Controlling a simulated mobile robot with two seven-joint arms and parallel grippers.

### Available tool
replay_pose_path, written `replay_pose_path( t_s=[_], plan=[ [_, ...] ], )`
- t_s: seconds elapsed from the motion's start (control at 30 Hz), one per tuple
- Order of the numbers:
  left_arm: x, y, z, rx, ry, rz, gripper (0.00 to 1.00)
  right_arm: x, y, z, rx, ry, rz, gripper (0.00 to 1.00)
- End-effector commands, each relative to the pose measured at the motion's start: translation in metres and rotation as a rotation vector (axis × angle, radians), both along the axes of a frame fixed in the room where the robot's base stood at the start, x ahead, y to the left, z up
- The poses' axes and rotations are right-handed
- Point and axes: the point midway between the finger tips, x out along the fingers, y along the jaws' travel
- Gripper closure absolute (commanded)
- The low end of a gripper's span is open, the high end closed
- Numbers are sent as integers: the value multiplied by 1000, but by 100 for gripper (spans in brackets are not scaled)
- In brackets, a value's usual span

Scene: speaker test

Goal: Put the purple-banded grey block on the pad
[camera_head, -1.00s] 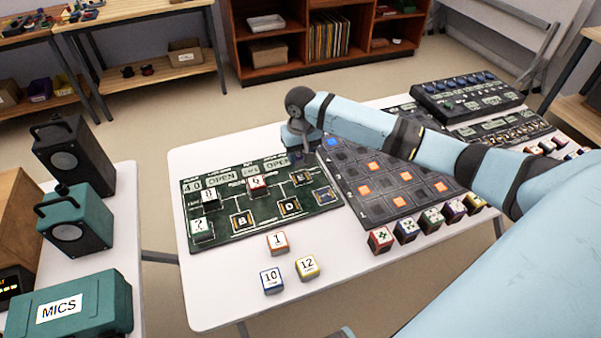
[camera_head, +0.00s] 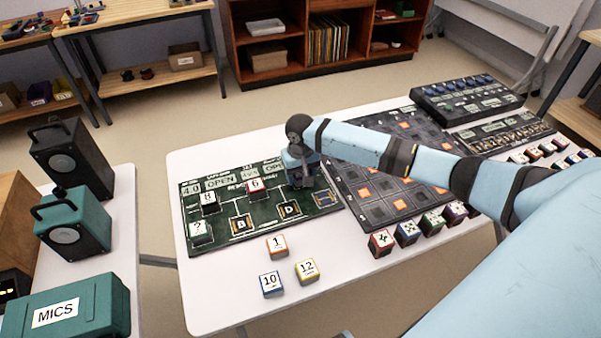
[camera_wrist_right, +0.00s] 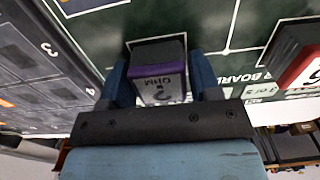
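The purple-banded grey block (camera_wrist_right: 158,72) shows in the right wrist view, between the two fingers of my right gripper (camera_wrist_right: 162,88). The fingers lie against its sides, and its white label faces the camera. It is over the dark green board (camera_wrist_right: 225,20), inside or just above a pale outlined pad (camera_wrist_right: 129,43). I cannot tell whether it touches the board. In the head view my right gripper (camera_head: 300,182) is low over the board's upper right part and hides the block. My left gripper is not in view.
A red-banded block (camera_head: 254,188) stands on the board left of the gripper. Blocks 1 (camera_head: 277,246), 10 (camera_head: 271,284) and 12 (camera_head: 307,271) stand on the white table in front. A dark grid panel (camera_head: 385,213) with orange squares lies to the right.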

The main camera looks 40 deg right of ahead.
Motion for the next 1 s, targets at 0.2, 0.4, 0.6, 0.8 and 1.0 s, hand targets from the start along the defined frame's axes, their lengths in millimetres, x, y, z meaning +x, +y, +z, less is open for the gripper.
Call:
replay_pose_path(
  t_s=[0.2, 0.4, 0.6, 0.8, 1.0],
  plan=[
    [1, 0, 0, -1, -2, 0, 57, 0, 0, 0, 0, -1, 0, 28],
    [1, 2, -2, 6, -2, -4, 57, 0, 0, 6, 0, -2, 2, 28],
    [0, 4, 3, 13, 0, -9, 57, 1, 0, 40, -1, -3, 2, 28],
    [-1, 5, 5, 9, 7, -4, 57, 1, 0, 84, 0, -4, 1, 28],
    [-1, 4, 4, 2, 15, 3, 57, 1, 1, 113, 1, -1, 1, 28]
  ],
)
